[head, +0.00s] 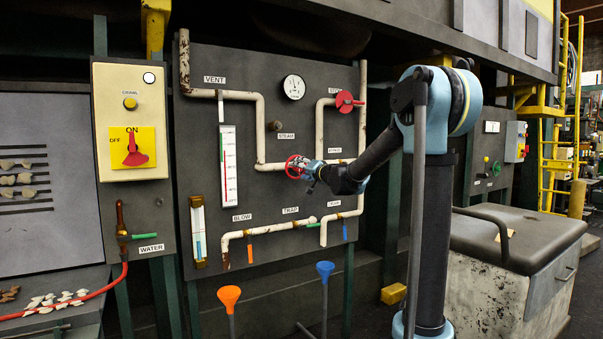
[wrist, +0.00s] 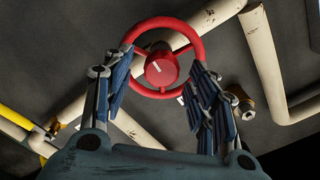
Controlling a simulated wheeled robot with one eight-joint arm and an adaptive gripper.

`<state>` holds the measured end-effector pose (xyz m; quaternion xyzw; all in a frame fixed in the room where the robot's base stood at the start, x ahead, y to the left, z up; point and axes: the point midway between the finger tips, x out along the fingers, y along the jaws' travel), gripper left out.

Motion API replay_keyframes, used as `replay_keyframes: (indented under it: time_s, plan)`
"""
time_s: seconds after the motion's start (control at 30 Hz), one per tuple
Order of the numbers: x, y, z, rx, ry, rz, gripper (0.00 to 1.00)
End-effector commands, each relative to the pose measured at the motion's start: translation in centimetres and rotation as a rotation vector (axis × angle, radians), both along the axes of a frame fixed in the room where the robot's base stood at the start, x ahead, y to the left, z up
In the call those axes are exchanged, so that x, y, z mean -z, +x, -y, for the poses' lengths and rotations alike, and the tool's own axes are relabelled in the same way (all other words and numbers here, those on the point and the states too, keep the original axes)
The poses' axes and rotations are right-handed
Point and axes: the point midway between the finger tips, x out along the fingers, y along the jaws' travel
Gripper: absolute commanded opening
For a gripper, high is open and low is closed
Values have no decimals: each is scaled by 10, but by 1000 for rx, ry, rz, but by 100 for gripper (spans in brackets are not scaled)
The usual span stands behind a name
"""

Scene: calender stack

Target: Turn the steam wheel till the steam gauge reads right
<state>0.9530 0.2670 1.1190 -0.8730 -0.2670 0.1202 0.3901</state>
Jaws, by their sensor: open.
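A red handwheel (head: 293,166) sits on a cream pipe, just below a label reading STEAM (head: 287,136). In the wrist view the red wheel (wrist: 165,22) shows its rim, spokes and a red hub with a white mark. My gripper (head: 306,170) is at the wheel. In the wrist view my gripper (wrist: 162,72) is open, with one finger at each side of the lower rim; I cannot tell whether they touch it. A round white gauge (head: 293,87) is higher on the dark panel; its needle is too small to read.
A second red wheel (head: 345,101) is at upper right on the pipes. A tall white scale (head: 228,165) and a sight glass (head: 198,232) are at left. Pipes cross close around my gripper. Orange (head: 229,297) and blue (head: 325,271) funnels stand below. A grey bin (head: 515,260) is at right.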

Motion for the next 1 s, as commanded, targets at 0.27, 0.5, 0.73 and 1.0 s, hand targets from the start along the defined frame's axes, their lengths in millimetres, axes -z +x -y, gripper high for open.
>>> replay_keyframes:
  time_s: [0.27, 0.5, 0.73, 1.0]
  plan:
    - [0, 8, -5, 0, 0, 0, 53]
    - [0, 8, -5, 0, 0, 0, 42]
    - [0, 8, -5, 1, 0, 0, 9]
    - [1, 8, -4, 3, 75, -51, 9]
